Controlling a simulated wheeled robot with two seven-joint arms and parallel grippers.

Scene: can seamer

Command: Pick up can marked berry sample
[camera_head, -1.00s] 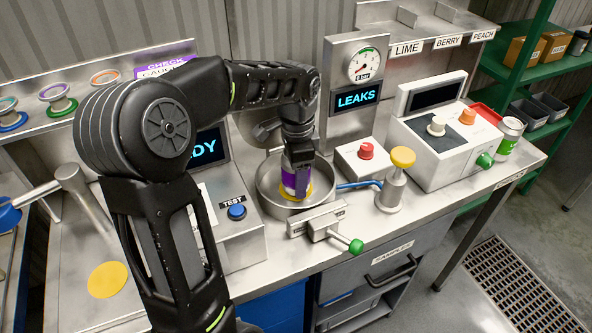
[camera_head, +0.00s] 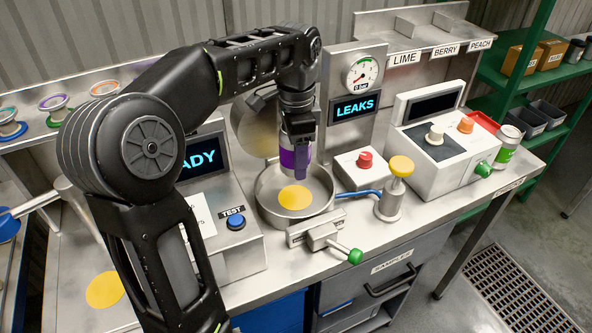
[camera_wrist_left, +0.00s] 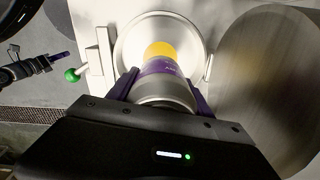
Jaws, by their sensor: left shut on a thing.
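My left gripper (camera_head: 298,150) is shut on a can with a purple band (camera_head: 287,158); no writing on it is legible. It holds the can upright, above a round steel pot (camera_head: 262,205) whose floor has a yellow disc (camera_head: 295,197). In the left wrist view the can (camera_wrist_left: 165,88) sits between the purple fingers, with the pot (camera_wrist_left: 130,45) beyond. What seems to be my right gripper (camera_wrist_left: 62,57) shows small at the left of that view; its opening cannot be made out. A can with a green label (camera_head: 505,150) stands at the bench's right end.
The pot's surroundings include a round lid (camera_head: 258,125) behind, a gauge panel reading LEAKS (camera_head: 355,106), a red-knob box (camera_head: 362,170), a yellow-topped post (camera_head: 398,180) and a green-knob clamp (camera_head: 325,238). A shelf labelled LIME, BERRY, PEACH (camera_head: 425,40) looks empty.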

